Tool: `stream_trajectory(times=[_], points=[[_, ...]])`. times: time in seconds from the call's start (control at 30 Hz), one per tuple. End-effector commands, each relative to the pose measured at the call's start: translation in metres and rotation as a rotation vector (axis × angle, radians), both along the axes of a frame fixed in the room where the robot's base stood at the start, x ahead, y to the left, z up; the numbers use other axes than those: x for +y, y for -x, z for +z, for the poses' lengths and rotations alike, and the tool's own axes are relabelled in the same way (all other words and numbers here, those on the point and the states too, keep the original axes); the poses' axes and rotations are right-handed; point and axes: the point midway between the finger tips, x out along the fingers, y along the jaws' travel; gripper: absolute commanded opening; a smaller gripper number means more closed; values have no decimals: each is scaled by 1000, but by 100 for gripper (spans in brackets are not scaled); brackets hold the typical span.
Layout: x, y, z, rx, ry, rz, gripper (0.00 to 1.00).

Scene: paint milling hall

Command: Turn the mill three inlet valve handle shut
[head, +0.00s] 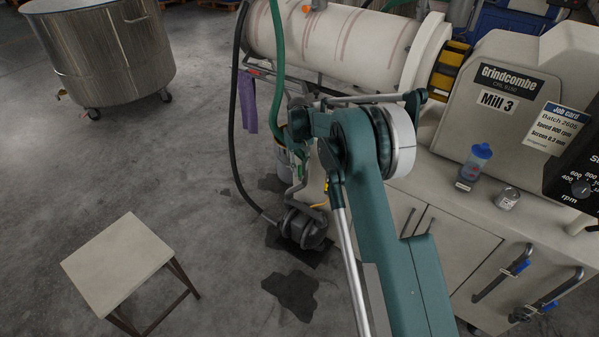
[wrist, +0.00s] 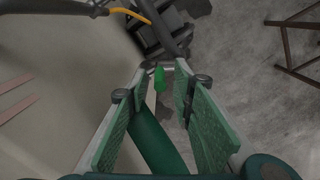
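In the wrist view, my gripper (wrist: 161,67) is open, with one green-padded finger on each side. A small bright green handle (wrist: 159,79) shows in the gap near the fingertips, with clear space visible on both sides of it. It looks like the inlet valve handle, on a pale metal part. I cannot tell its depth relative to the tips or whether the valve is open. In the head view, my gripper (head: 292,150) is small and partly hidden, beneath the mill's cylinder and beside the green hose (head: 278,60). I cannot make out the handle clearly there.
The mill (head: 505,88) is labelled Mill 3. A dark pump (head: 303,228) with a yellow cable stands on the floor below my gripper. A blue-capped bottle (head: 474,166) and a small jar (head: 507,198) stand on the cabinet. A stool (head: 118,262) stands left; floor around it is clear.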

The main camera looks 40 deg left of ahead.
Motion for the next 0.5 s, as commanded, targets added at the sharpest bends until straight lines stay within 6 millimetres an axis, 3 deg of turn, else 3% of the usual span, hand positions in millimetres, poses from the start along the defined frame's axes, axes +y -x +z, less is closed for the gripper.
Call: stream_trajectory(times=[0.2,0.5], points=[[0,0,-18,0,0,0,25],[0,0,-22,0,0,0,25]])
